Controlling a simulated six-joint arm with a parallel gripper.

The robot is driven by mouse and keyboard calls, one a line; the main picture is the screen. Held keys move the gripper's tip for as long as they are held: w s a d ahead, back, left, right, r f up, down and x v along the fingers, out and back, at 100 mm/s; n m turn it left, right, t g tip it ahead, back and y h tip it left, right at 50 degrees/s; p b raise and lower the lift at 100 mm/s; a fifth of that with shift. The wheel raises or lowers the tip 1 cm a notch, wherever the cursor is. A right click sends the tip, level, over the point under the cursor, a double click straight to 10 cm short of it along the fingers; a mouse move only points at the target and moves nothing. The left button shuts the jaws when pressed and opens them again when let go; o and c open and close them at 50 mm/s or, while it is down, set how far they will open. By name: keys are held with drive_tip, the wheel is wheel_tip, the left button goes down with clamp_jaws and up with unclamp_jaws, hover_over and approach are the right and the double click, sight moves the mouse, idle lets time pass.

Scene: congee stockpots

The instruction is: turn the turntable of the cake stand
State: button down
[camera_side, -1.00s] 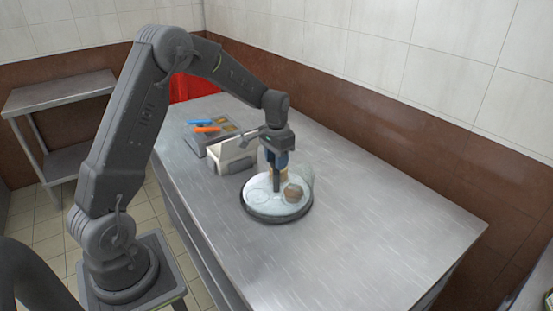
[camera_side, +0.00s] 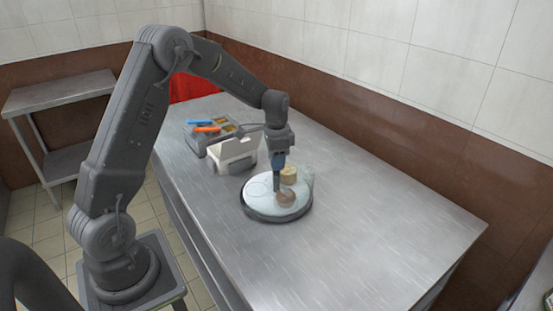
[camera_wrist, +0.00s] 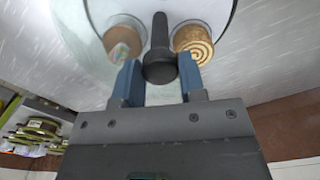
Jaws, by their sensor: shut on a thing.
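The cake stand's turntable (camera_side: 258,205) is a round pale plate with a dark rim, on the metal table. It fills the top of the wrist view (camera_wrist: 150,8). A dark upright peg (camera_wrist: 159,45) with a rounded end stands on it. My gripper (camera_wrist: 161,75) has its two blue fingers closed around this peg, one on each side. In the side view my gripper (camera_side: 278,160) is above the plate, pointing down. A round pale-yellow cake with a swirl top (camera_side: 289,173) and a brown cake (camera_side: 287,200) sit on the plate, either side of the peg.
A clear upright thing (camera_side: 307,179) stands at the plate's right edge. A white open box (camera_side: 233,157) is close behind the plate, to the left. A grey tray (camera_side: 195,141) with orange and blue items lies beyond it. The table's right side is bare.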

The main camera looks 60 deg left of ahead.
drive_tip(key=shift+m, duration=8.1)
drive_tip(key=c, duration=0.7)
unclamp_jaws()
drive_tip(key=shift+r, duration=0.1)
wheel_tip(320, 180, up, 14)
